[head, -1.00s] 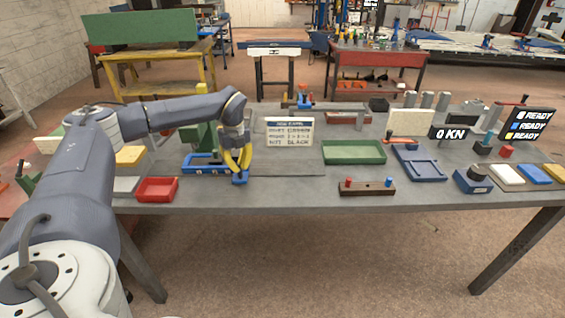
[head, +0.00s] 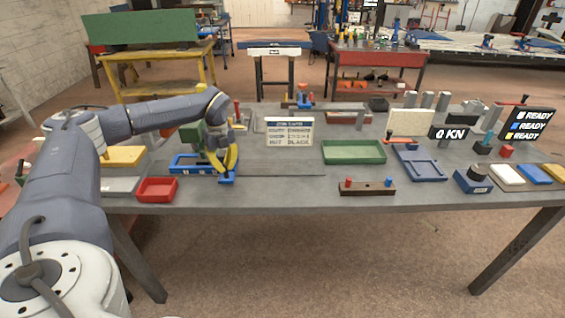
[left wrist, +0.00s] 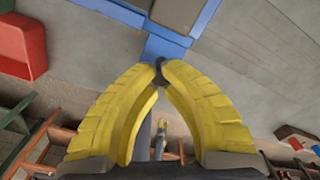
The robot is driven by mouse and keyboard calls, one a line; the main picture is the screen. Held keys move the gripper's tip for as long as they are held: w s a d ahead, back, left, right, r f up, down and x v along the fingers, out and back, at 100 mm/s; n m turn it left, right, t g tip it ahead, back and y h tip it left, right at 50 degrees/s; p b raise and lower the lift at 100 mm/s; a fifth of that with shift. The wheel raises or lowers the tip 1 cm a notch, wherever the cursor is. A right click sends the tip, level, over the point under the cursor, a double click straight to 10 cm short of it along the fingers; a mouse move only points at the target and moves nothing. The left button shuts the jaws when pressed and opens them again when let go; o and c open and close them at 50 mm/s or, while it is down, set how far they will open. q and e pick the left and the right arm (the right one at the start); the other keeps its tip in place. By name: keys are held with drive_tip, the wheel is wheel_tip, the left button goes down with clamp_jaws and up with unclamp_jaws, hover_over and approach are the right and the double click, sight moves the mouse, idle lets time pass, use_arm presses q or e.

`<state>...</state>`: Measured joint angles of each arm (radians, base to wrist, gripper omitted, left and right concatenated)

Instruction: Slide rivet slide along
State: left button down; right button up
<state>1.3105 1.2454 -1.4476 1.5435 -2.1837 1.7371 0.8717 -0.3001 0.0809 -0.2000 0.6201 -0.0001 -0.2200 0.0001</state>
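The rivet slide is a small blue block (head: 227,179) on a thin grey rail near the front left of the bench. It sits at the right end of a blue frame (head: 185,168). My left gripper (head: 228,171) points down over the block with its yellow fingers closed together. In the left wrist view the fingertips (left wrist: 160,72) meet around a small dark knob, with the blue slide (left wrist: 166,46) right behind it and joined to the blue frame (left wrist: 207,14). The fingers partly hide the knob. My right gripper is not in view.
A red tray (head: 157,189) stands left of the blue frame. A sign (head: 288,131) and a green tray (head: 354,152) stand to the right. The bench around the rail (head: 285,176) is clear.

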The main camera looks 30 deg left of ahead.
use_arm(q)
drive_tip(key=shift+s+a, duration=0.45)
drive_tip(key=shift+a, duration=0.25)
drive_tip(key=shift+d, duration=0.15)
drive_tip(key=shift+w+d, duration=0.45)
drive_tip(key=shift+d, duration=0.1)
drive_tip(key=shift+r, duration=3.5)
